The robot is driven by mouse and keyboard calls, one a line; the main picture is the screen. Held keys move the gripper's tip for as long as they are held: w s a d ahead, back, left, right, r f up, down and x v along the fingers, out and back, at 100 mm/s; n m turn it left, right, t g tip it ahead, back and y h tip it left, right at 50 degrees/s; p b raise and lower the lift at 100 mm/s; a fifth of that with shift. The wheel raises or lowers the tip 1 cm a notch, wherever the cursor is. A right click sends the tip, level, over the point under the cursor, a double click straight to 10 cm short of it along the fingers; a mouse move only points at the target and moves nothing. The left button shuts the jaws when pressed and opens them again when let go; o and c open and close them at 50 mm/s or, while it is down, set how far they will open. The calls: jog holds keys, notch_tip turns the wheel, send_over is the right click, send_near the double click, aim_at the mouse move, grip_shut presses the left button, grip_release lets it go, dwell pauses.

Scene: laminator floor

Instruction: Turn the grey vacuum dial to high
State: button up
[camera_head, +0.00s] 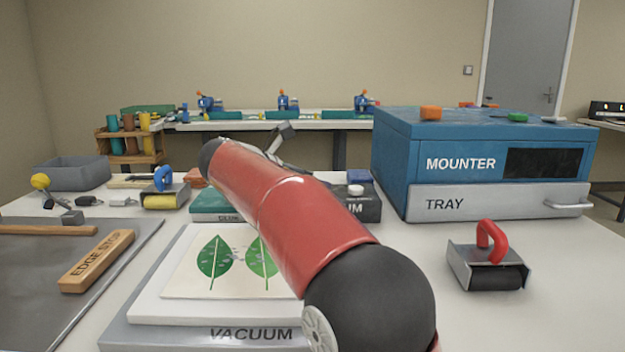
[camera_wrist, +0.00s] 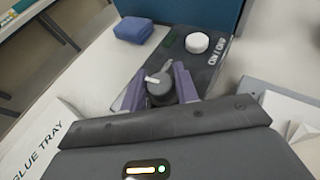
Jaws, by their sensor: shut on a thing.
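The grey vacuum dial (camera_wrist: 160,92) is a small dark round knob on a dark control box (camera_wrist: 207,68) in the wrist view. A pale pointer mark on its top points to the left in that view. My gripper (camera_wrist: 159,84) is shut on the dial, one finger on each side. In the head view the control box (camera_head: 366,211) shows partly behind my red arm, with letters ending in "UM". The dial is hidden there by my arm. The dial's scale marks cannot be read.
A white knob (camera_wrist: 197,42) is on the same box beyond the dial. A blue block (camera_wrist: 138,30) lies beside the box. The blue mounter (camera_head: 400,160) stands to the right. The vacuum board with leaf print (camera_head: 190,305) lies in front, and a red-handled roller (camera_head: 487,262) sits right.

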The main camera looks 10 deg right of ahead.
jog(key=shift+f, duration=0.1)
jog(key=o, duration=1)
jog(key=shift+c, duration=0.2)
jog(key=v, duration=0.8)
